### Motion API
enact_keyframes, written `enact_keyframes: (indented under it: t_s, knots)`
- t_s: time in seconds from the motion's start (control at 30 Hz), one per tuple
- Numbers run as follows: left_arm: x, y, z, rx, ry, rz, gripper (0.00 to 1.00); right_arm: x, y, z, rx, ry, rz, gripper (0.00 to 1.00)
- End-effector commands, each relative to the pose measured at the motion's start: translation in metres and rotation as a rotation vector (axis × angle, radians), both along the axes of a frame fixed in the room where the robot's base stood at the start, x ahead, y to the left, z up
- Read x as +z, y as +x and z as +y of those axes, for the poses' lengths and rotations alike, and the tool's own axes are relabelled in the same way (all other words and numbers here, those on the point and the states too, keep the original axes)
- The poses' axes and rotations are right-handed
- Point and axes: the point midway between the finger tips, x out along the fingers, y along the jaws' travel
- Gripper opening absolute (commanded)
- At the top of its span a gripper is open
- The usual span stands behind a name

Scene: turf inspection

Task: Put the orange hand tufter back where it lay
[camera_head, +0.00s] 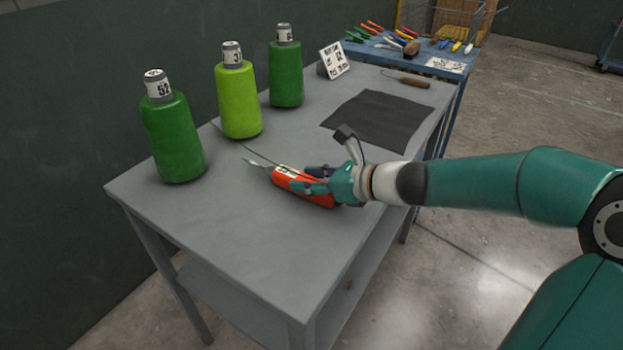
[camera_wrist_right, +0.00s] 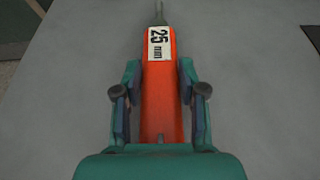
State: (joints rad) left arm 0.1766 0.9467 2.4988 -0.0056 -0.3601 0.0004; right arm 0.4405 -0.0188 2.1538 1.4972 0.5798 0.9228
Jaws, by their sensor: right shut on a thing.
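The orange hand tufter (camera_head: 284,176) has a white label, and its narrow metal tip points left in the head view. In the right wrist view the tufter (camera_wrist_right: 161,95) carries a label reading "25 mm", and its tip runs out at the top. My right gripper (camera_head: 318,182) is shut on its orange body, with one finger along each side; the fingers show in the wrist view too (camera_wrist_right: 161,95). The tufter is at or just above the grey table (camera_head: 240,225); I cannot tell if it touches. My left gripper is not in view.
Two dark green cones (camera_head: 174,138) (camera_head: 286,75) and a lime green cone (camera_head: 239,102) stand along the table's back left. A dark mat (camera_head: 378,119), a printed card (camera_head: 333,61) and a wooden-handled tool (camera_head: 414,82) are farther right. A blue table (camera_head: 447,63) holds several tools.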

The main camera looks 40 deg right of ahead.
Motion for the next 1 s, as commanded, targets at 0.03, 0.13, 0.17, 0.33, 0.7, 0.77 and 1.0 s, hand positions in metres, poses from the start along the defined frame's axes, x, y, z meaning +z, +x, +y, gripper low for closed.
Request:
enact_keyframes:
  t_s: [0.03,0.13,0.17,0.33,0.7,0.77,1.0]
  knots:
    - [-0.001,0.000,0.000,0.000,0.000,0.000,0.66,0.000,0.000,0.000,0.000,0.000,-0.003,0.00]
    - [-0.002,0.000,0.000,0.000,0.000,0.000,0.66,-0.002,0.000,0.000,0.000,-0.001,0.000,0.48]
    - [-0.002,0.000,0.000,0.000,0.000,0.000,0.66,-0.002,0.000,0.000,0.000,-0.001,0.000,0.53]
    - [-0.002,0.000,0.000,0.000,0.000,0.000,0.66,-0.002,0.000,0.000,0.001,0.000,0.000,0.66]
    - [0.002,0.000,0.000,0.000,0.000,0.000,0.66,0.003,-0.004,-0.002,-0.001,-0.002,-0.001,0.66]
    - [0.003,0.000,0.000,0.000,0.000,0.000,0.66,0.006,-0.010,-0.005,-0.002,-0.003,-0.001,0.66]
    - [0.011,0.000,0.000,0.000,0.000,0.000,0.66,0.025,-0.049,-0.022,-0.006,-0.003,-0.001,0.66]
